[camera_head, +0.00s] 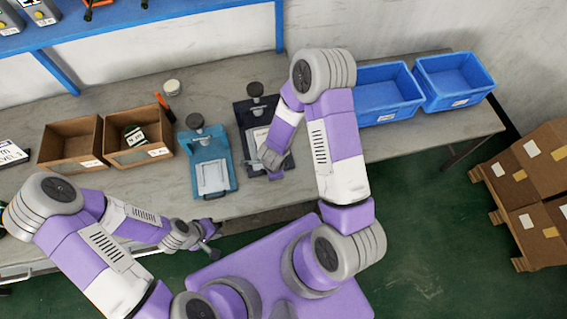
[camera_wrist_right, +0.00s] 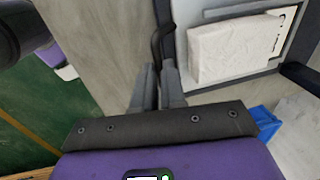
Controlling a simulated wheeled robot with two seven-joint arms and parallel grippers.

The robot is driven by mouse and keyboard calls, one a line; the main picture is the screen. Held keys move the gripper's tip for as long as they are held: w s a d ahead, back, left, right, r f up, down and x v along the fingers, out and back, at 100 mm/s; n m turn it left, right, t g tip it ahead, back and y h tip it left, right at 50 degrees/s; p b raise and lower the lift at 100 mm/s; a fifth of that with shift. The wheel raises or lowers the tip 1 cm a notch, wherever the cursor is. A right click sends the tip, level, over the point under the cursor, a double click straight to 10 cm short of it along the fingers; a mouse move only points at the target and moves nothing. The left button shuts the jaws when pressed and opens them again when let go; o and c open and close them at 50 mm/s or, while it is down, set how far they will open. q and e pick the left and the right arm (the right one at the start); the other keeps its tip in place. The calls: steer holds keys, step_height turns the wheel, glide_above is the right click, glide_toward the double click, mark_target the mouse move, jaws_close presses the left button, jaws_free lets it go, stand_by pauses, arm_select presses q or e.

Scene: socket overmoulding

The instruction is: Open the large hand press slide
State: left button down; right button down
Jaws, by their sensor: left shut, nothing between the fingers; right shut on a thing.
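The dark hand press (camera_head: 246,108) stands on the bench right of a smaller-looking blue press (camera_head: 204,153). My right arm partly covers the dark press. My right gripper (camera_head: 272,170) is at its front edge. In the right wrist view my right gripper (camera_wrist_right: 158,82) is shut on a bent black handle (camera_wrist_right: 163,38) beside the slide plate (camera_wrist_right: 200,50). A white block (camera_wrist_right: 232,50) lies on that plate. My left gripper (camera_head: 210,234) is shut and empty, in front of the bench edge and away from both presses.
Two cardboard bins (camera_head: 70,143) stand left of the presses, one holding a dark part. Two blue bins (camera_head: 385,92) stand to the right. A white jar (camera_head: 172,87) and a blue shelf frame (camera_head: 160,33) are behind. Cartons (camera_head: 525,185) stand at right.

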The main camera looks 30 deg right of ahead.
steer(key=shift+s+a, duration=0.15)
steer(key=shift+s, duration=0.3)
steer(key=c, duration=1.2)
jaws_free()
steer(key=shift+w+f, duration=0.1)
step_height(320, 180, up, 8)
steer(key=s+p, duration=0.1)
steer(key=p, duration=0.2)
steer(key=shift+s+f, duration=0.15)
steer(key=shift+f, duration=0.05)
steer(key=shift+a, duration=0.15)
